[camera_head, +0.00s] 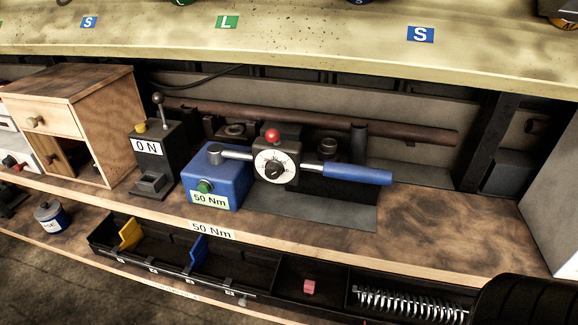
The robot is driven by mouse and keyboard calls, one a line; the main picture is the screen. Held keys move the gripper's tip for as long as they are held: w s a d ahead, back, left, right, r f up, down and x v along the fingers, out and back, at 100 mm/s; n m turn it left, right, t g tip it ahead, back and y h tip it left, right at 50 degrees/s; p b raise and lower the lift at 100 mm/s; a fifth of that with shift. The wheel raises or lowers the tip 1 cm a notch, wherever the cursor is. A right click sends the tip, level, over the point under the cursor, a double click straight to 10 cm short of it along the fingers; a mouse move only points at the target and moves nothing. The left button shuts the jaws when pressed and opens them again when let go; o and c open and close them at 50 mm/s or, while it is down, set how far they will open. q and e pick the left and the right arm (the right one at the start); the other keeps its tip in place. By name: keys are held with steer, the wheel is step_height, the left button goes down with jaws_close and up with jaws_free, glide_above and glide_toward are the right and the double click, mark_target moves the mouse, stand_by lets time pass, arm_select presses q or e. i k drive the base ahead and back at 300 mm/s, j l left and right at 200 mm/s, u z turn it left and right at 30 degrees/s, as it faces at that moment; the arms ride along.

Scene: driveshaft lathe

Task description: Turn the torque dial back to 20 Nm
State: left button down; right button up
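The torque dial (273,168) is a round white face with a dark knob in its middle, set in a dark housing with a red knob (272,136) on top. A metal bar runs through this housing to a blue handle (357,174) on the right. The bar's left end rests over a blue box (221,187) with a green button (204,186) and a "50 Nm" label. Another "50 Nm" label (213,230) is on the shelf's front edge. The dial's marks are too small to read. Neither of my grippers is in view.
A wooden cabinet (75,98) is farther left. A light green ledge (330,48) overhangs the back. Below are black bins (262,272) and a spring (412,304).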

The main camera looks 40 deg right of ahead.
mark_target(273, 168)
steer(key=k+j+z, duration=0.2)
steer(key=j, duration=0.25)
steer(key=k+j+z, duration=0.15)
steer(key=k+j, duration=0.15)
steer(key=k+j+z, duration=0.2)
steer(key=j, duration=0.25)
steer(key=k+j, duration=0.05)
